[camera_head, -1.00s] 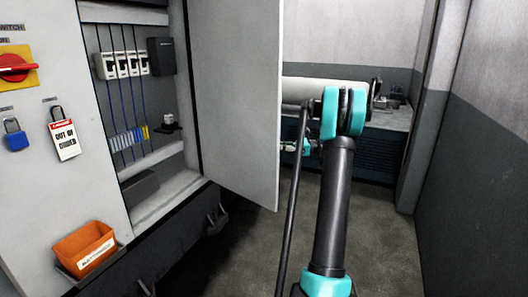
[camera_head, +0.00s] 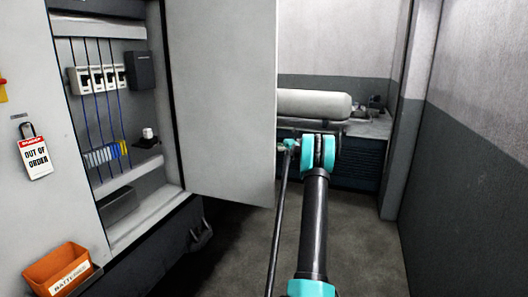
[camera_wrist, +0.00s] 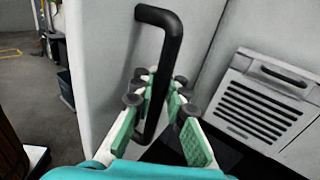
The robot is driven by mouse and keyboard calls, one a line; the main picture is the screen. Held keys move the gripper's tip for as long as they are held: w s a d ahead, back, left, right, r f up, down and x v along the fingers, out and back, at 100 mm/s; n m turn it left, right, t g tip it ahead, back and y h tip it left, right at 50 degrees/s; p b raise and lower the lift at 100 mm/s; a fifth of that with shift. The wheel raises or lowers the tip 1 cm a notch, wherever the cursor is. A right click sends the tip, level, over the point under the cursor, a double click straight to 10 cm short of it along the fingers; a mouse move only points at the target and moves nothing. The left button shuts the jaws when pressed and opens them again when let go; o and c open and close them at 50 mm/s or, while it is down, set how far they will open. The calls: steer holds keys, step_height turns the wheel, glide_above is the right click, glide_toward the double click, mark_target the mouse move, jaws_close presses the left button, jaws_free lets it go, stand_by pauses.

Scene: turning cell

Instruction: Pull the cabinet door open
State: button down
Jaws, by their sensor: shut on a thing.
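The grey cabinet door (camera_head: 225,100) stands open in the head view, swung out from the cabinet's right side. The cabinet interior (camera_head: 95,50) shows, with white breakers, blue wires and a row of small terminals. In the wrist view, the black bar handle (camera_wrist: 172,45) stands out from the pale door face (camera_wrist: 100,50). My gripper (camera_wrist: 160,95), with green pads, is shut on the lower part of this handle. The door hides the handle in the head view.
A grey wall (camera_head: 470,150) stands at right. A bench with a pale cylinder (camera_head: 312,104) is behind my arm. Floor shows around my arm.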

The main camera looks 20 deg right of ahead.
steer(key=shift+w+d, duration=0.15)
steer(key=shift+d, duration=0.2)
steer(key=c, duration=1.6)
jaws_free()
steer(key=shift+o, duration=0.2)
steer(key=shift+a, duration=0.1)
